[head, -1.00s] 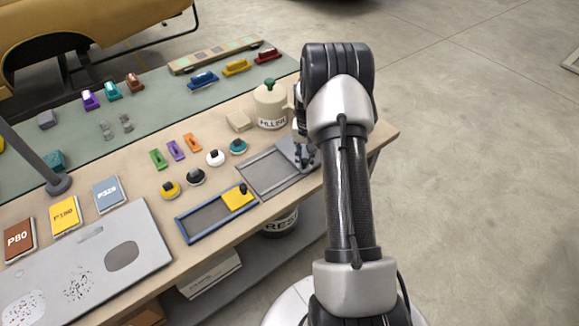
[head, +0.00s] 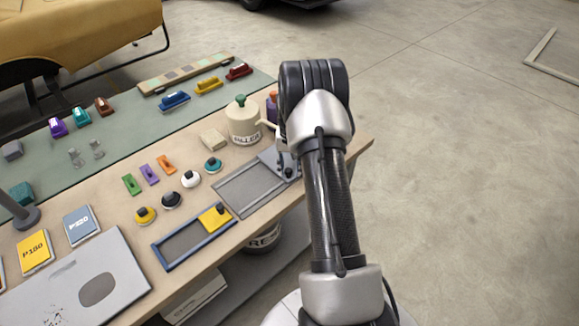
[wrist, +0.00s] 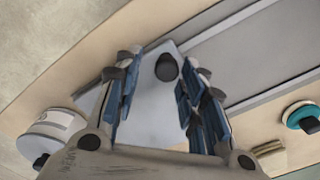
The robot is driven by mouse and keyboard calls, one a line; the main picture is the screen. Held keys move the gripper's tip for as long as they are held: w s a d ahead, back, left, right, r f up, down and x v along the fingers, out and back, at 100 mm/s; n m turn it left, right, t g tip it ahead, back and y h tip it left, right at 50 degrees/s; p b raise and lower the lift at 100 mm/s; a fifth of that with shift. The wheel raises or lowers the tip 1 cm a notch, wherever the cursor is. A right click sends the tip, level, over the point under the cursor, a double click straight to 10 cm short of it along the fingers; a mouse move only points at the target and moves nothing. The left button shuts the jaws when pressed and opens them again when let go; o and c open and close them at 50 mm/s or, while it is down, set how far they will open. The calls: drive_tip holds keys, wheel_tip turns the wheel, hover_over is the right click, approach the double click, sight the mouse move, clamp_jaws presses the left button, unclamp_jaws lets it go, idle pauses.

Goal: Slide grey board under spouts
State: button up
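The grey board (head: 270,157) lies at the right end of a grey-railed track (head: 228,197) on the bench; part is hidden by my arm. In the wrist view the board (wrist: 148,122) is a pale plate with a black knob (wrist: 166,67). My gripper (wrist: 160,98) is open over the board, with blue-padded fingers apart and the knob showing between them, near the fingertips. Whether they touch it is unclear. It also shows low at the board in the head view (head: 287,169). A cream FILLER pot (head: 244,124) with a spout stands behind the board. A purple and orange pot (head: 271,107) is partly hidden by my arm.
A blue-framed track (head: 167,253) with a yellow board (head: 214,216) lies at front left. A beige block (head: 214,139) and several round knobs, including a teal one (head: 212,164), stand behind the tracks. The grey track left of the board looks clear.

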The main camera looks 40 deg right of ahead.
drive_tip(key=shift+a, duration=0.2)
wheel_tip(320, 180, up, 12)
idle(0.5)
idle(0.4)
